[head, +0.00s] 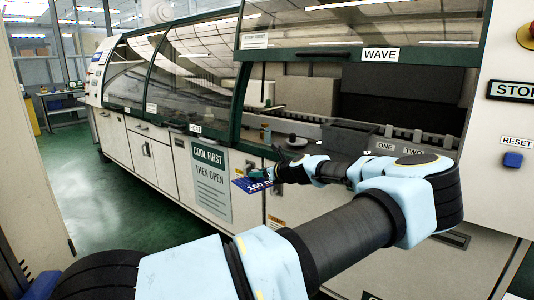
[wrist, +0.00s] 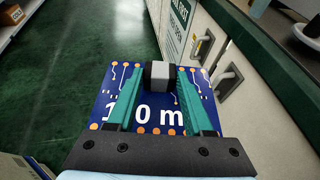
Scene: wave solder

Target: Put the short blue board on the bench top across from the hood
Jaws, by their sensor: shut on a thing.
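My gripper (head: 262,172) is shut on a blue board (head: 250,185) and holds it in the air in front of the machine. In the wrist view the green fingers of my gripper (wrist: 158,78) lie along the board (wrist: 150,97), which has white lettering, orange dots and a black-and-grey block. The fingers hide part of the lettering. The hood (head: 365,84) marked WAVE is a glazed panel with a green frame, and an opening shows below it. A bench (head: 62,110) with small things on it stands far off at the left; I cannot tell if it is the task's bench.
The machine's cabinet front (head: 150,155) runs along the right of the aisle, with handles and a COOL FIRST sign (head: 210,180). The green floor (head: 95,190) is clear. In the wrist view a shelf with a box (wrist: 12,15) stands at the upper left.

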